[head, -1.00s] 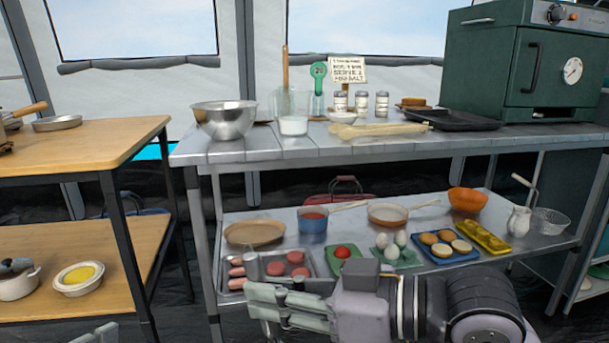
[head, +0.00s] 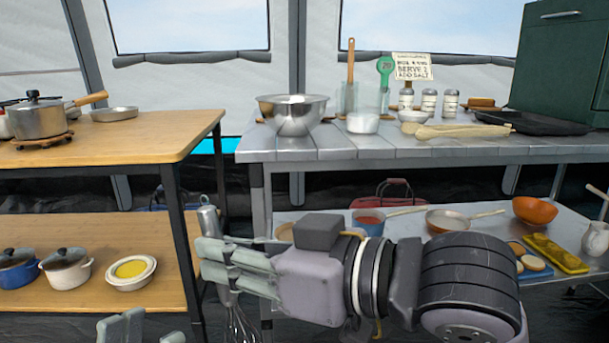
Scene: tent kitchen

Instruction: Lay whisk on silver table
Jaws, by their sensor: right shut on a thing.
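The silver table (head: 350,149) has a grey metal top and a lower shelf, and fills the middle and right of the head view. My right gripper (head: 228,262) is in front of the table's left end, below the top. It is shut on the whisk (head: 209,218), which hangs nearly upright: its metal handle shows above the fingers and its wire loops below. The fingers hide the middle of the whisk. Only the tips of my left gripper (head: 142,332) show at the bottom left edge; whether they are apart is unclear.
The tabletop carries a steel bowl (head: 292,115), shakers (head: 428,101), a sign (head: 412,66), pale utensils (head: 460,131) and a black tray (head: 535,124). Bare top shows along the front edge. A wooden table (head: 150,142) with pots stands left, across a narrow gap.

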